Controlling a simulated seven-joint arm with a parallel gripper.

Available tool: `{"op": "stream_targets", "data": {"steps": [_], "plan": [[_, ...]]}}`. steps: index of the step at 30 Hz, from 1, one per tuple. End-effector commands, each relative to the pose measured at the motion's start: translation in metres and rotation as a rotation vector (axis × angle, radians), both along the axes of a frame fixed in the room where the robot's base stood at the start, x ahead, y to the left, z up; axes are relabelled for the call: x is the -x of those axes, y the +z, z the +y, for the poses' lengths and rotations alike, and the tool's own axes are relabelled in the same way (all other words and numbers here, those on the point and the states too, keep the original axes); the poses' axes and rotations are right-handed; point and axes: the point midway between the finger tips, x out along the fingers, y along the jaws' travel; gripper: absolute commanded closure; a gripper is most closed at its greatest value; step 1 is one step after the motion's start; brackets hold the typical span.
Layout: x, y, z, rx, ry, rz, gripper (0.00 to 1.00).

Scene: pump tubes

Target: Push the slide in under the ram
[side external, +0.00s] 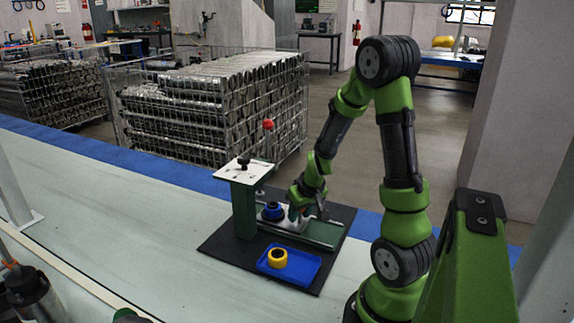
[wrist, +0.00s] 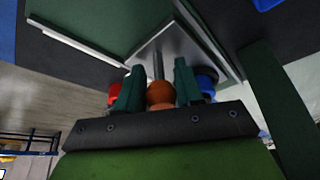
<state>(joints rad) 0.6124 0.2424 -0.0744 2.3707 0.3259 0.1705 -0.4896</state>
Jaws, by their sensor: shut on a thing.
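The press has a green column (side external: 243,208) with a white top plate (side external: 246,171); I cannot make out the ram under it. Light metal rails (side external: 312,236) run from the column to the right. The slide shows as a grey metal plate (wrist: 178,42) in the wrist view, with a rod (wrist: 158,66) ending in an orange-brown ball knob (wrist: 160,94). My gripper (wrist: 158,84) is shut on this knob, one dark green finger on each side. In the side view my gripper (side external: 295,211) is low over the rails, just right of a blue cylindrical part (side external: 273,212).
A blue tray (side external: 303,272) holding a yellow ring (side external: 278,257) lies in front of the rails on a black mat (side external: 222,256).

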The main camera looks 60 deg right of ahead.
Motion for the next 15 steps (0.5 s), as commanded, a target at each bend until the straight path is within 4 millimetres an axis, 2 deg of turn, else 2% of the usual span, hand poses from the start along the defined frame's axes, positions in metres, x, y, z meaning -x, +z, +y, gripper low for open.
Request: {"op": "stream_targets", "data": {"steps": [7, 15], "plan": [[-0.005, 0.0, 0.0, 0.0, 0.001, -0.001, 1.0], [-0.04, 0.0, 0.001, -0.001, 0.004, 0.001, 1.0]]}}
